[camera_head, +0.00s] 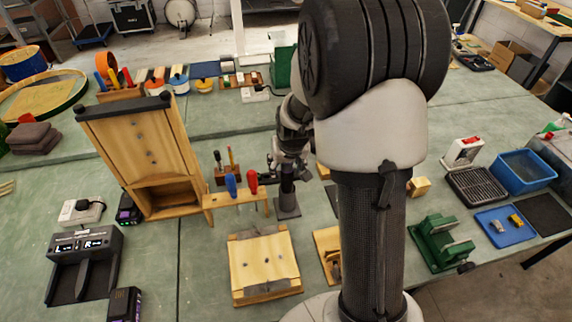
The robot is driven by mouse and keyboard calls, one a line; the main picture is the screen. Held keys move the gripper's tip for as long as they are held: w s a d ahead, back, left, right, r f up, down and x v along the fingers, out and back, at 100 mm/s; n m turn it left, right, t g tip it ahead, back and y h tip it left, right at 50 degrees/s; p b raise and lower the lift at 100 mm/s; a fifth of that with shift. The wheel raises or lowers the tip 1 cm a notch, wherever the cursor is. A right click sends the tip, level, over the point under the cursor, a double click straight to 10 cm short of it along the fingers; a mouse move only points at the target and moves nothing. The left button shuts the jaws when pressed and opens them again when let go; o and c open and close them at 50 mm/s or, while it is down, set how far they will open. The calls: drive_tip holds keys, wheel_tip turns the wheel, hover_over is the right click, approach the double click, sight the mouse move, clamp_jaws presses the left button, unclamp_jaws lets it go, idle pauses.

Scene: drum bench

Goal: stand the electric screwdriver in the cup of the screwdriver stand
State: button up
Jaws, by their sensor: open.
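My gripper (287,163) is open, a little left of the picture's centre, pointing down. Just below it stands a dark upright cylinder (287,186) on a flat grey base plate (288,213), which looks like the screwdriver stand. The top of the cylinder is at the fingers. I cannot tell whether the electric screwdriver is in the cup, between the fingers or elsewhere, as the parts are small, dark and partly hidden by my arm. I cannot tell whether the fingers touch anything.
A wooden rack with a blue-handled screwdriver (231,185) and a red-handled screwdriver (252,181) stands close to the left. A wooden block jig (263,265) lies in front. A tall wooden frame (140,150) stands further left. A green fixture (440,243) and blue tray (505,226) are right.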

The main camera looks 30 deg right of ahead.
drive_tip(key=v, duration=1.1)
drive_tip(key=shift+s+r, duration=0.2)
drive_tip(key=shift+r, duration=0.1)
drive_tip(key=shift+a, duration=0.1)
